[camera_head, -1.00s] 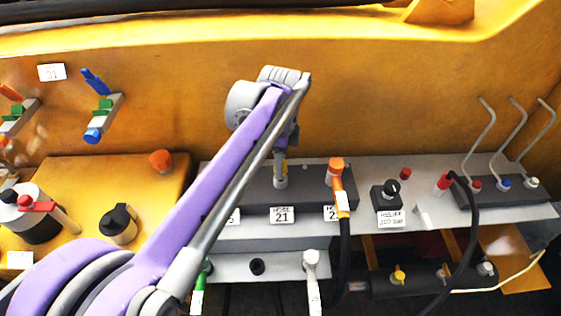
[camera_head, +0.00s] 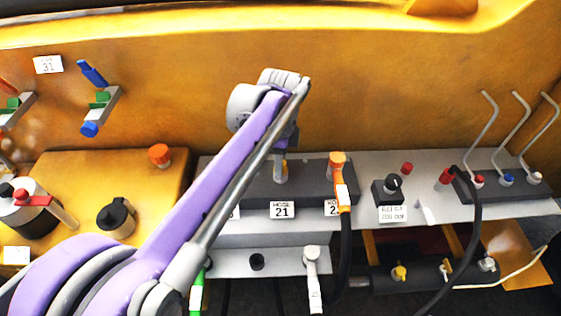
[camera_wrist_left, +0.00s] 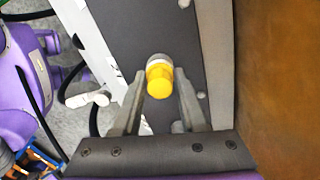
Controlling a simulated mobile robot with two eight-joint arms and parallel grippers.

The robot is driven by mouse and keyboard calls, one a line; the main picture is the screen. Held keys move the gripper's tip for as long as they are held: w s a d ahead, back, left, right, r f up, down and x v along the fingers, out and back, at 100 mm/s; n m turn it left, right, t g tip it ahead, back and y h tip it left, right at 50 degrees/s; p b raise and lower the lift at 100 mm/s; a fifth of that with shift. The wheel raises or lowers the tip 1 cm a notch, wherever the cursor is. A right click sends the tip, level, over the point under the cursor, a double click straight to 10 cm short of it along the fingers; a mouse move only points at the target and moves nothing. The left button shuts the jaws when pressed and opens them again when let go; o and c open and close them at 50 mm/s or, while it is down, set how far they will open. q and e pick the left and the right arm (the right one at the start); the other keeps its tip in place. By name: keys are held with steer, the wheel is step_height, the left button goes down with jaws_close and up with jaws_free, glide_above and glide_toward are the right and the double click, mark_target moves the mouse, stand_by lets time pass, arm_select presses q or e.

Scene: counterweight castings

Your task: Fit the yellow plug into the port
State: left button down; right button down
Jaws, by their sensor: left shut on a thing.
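The yellow plug (camera_wrist_left: 160,82) shows in the left wrist view as a rounded yellow cap, with a pale grey collar (camera_wrist_left: 158,60) at its far end. My left gripper (camera_wrist_left: 158,94) is shut on it, one finger on each side. In the head view, my left gripper (camera_head: 282,153) is above the dark block (camera_head: 255,192) behind the label 21 (camera_head: 282,209). A grey upright fitting (camera_head: 280,174) stands below it, with a little yellow beside it. I cannot tell how deep the plug sits in the port, as the contact is hidden. My right gripper is not in view.
An orange elbow plug (camera_head: 338,165) with a black hose stands close to the right. A black knob (camera_head: 391,185) and bent metal levers (camera_head: 517,120) are farther right. A white plug (camera_head: 312,265) and an open black port (camera_head: 257,262) are on the lower shelf.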

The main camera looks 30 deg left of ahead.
arm_select(q)
steer(key=shift+c, duration=1.8)
jaws_free()
step_height(320, 180, up, 11)
steer(key=p, duration=0.1)
steer(key=shift+f, duration=0.15)
steer(key=s+d+f+n+t+p, duration=0.2)
steer(key=s+d+f+n, duration=0.1)
steer(key=s+f+n, duration=0.4)
steer(key=s+d+f+n+t+p, duration=0.2)
steer(key=s+d+f+n+t, duration=0.1)
steer(key=s+f+n, duration=0.4)
step_height(320, 180, down, 2)
steer(key=shift+s+d, duration=0.45)
steer(key=shift+s, duration=0.25)
